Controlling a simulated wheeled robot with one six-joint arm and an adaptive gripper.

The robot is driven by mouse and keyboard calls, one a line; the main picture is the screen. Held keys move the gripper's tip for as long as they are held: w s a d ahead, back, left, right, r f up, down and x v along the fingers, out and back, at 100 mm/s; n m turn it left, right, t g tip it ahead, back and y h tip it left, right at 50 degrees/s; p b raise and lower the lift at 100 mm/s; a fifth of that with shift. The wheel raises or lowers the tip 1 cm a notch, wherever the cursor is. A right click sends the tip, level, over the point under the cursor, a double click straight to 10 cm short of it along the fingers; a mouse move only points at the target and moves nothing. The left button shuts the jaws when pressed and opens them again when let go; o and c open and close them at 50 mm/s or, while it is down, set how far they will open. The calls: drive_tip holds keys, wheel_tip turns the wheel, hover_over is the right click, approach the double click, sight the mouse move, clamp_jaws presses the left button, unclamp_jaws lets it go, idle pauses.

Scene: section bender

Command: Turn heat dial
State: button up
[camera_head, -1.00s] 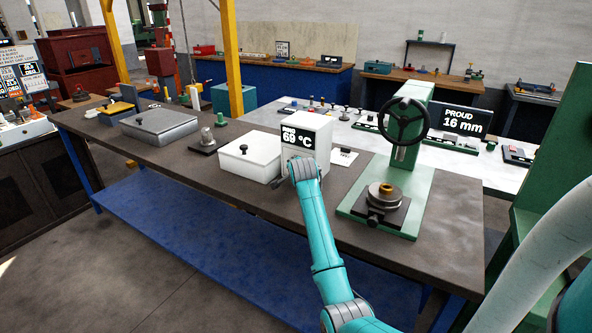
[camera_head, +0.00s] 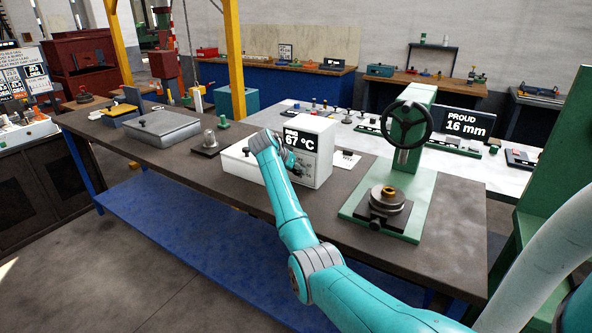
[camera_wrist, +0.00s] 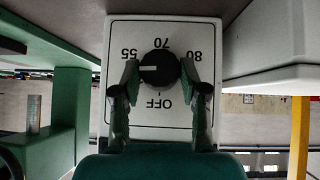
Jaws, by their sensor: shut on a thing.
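The heater box (camera_head: 321,150) is white and stands on the dark bench; its display reads 67 °C. In the wrist view its white face (camera_wrist: 118,125) appears upside down, with the marks 55, 70, 80 and OFF around the black heat dial (camera_wrist: 160,66). The dial's white pointer line points left in the picture, near the 55 side. My gripper (camera_wrist: 160,76) is shut on the dial, one finger on each side. In the head view my gripper (camera_head: 287,158) is at the box's front, and my wrist mostly hides the dial.
A white lidded box (camera_head: 240,163) stands directly left of the heater. A green press (camera_head: 410,185) with a black handwheel stands to the right. A sign (camera_head: 467,123) behind reads PROUD 16 mm. The bench's front strip is mostly clear.

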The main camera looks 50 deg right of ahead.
drive_tip(key=shift+w+f+n+g, duration=0.15)
drive_tip(key=shift+n+g, duration=0.45)
drive_tip(key=shift+g, duration=0.6)
drive_tip(key=o, duration=1.1)
drive_tip(key=shift+o, duration=0.2)
drive_tip(key=shift+w, duration=0.1)
drive_tip(key=v, duration=1.2)
drive_tip(key=shift+a+f, duration=0.1)
